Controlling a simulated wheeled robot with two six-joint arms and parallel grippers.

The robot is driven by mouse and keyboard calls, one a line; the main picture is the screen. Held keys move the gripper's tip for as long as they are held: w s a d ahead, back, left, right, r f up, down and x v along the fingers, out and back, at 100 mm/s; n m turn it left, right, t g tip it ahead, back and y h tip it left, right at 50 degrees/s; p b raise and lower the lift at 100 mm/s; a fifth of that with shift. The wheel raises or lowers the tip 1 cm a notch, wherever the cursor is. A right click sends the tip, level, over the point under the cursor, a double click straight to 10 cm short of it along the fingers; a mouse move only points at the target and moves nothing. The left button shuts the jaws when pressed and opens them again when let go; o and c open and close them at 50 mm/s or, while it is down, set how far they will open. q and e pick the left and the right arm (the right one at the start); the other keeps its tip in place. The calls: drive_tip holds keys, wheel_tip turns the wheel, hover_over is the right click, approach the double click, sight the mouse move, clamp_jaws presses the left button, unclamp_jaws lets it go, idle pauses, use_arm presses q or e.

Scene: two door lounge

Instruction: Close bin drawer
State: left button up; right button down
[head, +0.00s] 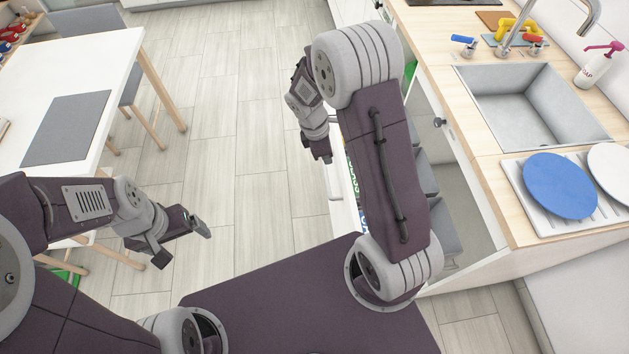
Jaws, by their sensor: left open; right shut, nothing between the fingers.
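The bin drawer (343,208) stands pulled out from under the counter, in the middle of the head view. Its pale front faces left, and a light handle bar shows along it. My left gripper (184,243) is open and empty over the floor at the left, well apart from the drawer.
A wooden counter (479,132) with a sink (535,105) runs along the right. A dish rack with a blue plate (560,186) stands on it. A white table (88,66) and a grey chair (97,32) are at the left. The floor (235,110) between is clear.

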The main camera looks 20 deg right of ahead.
use_arm(q)
wheel_tip(320, 180, down, 3)
drive_tip(key=b, duration=0.2)
drive_tip(key=shift+b, duration=0.3)
use_arm(e)
drive_tip(key=s+x, duration=0.1)
drive_tip(key=x, duration=1.1)
drive_tip(key=shift+s+a+f, duration=0.25)
drive_tip(key=shift+a+f, duration=0.05)
drive_tip(key=shift+a, duration=0.05)
drive_tip(key=shift+d+g, duration=0.1)
drive_tip(key=shift+g, duration=0.2)
